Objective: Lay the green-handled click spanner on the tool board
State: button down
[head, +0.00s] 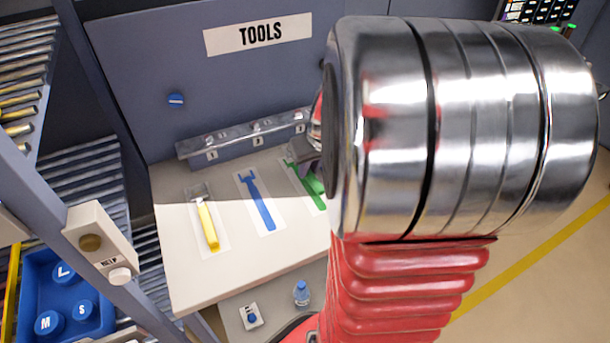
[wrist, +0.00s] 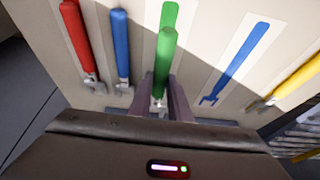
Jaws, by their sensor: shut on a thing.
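The green-handled click spanner (wrist: 165,55) is between my gripper's fingers (wrist: 162,105) in the wrist view, handle pointing up the picture, its metal head low between them. My gripper is shut on it. The spanner lines up over a green shape (wrist: 170,14) on the pale tool board (wrist: 205,60); I cannot tell whether it touches the board. In the head view the green shape (head: 316,192) shows on the board (head: 200,275), partly covered by my arm. My gripper is mostly hidden there behind my arm.
A yellow-handled spanner (head: 207,225) lies on the board beside an empty blue outline (head: 257,203). Red-handled (wrist: 78,40) and blue-handled (wrist: 121,45) spanners lie left of the green one in the wrist view. A metal rail (head: 235,143) runs along the board's back.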

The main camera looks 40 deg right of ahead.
jog(key=shift+f, duration=1.85)
jog(key=shift+f, duration=0.1)
jog(key=c, duration=1.6)
grip_release()
jog(key=shift+c, duration=0.2)
jog(key=v, duration=1.2)
jog(key=shift+s, duration=0.1)
